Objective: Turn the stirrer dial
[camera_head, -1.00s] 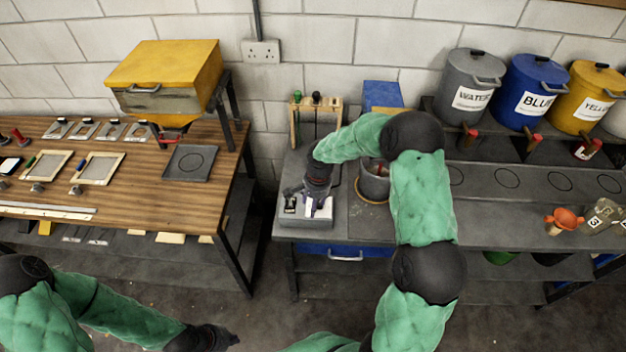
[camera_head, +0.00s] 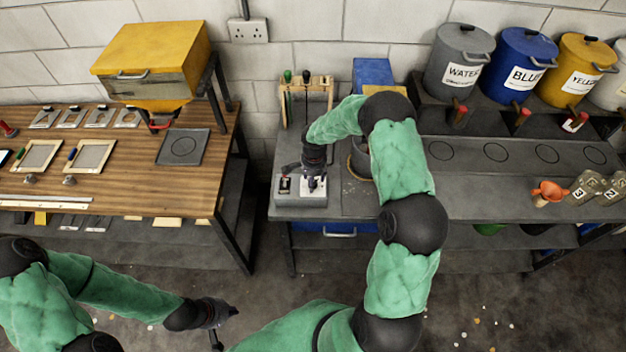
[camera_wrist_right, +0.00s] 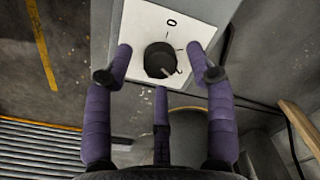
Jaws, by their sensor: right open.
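The stirrer dial (camera_wrist_right: 160,60) is a black round knob on a white plate (camera_wrist_right: 190,20) marked "0" in the right wrist view. My right gripper (camera_wrist_right: 165,62) is open, with its purple fingers spread on both sides of the dial; I cannot tell whether they touch it. In the head view, my right gripper (camera_head: 313,182) points down over the grey control box (camera_head: 300,200) and hides the dial.
My right forearm passes in front of a grey pot (camera_head: 360,160). A wooden rack (camera_head: 305,100) with tools stands behind the box. A wooden table (camera_head: 120,180) with frames is at left. Paint buckets (camera_head: 465,65) line the back right.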

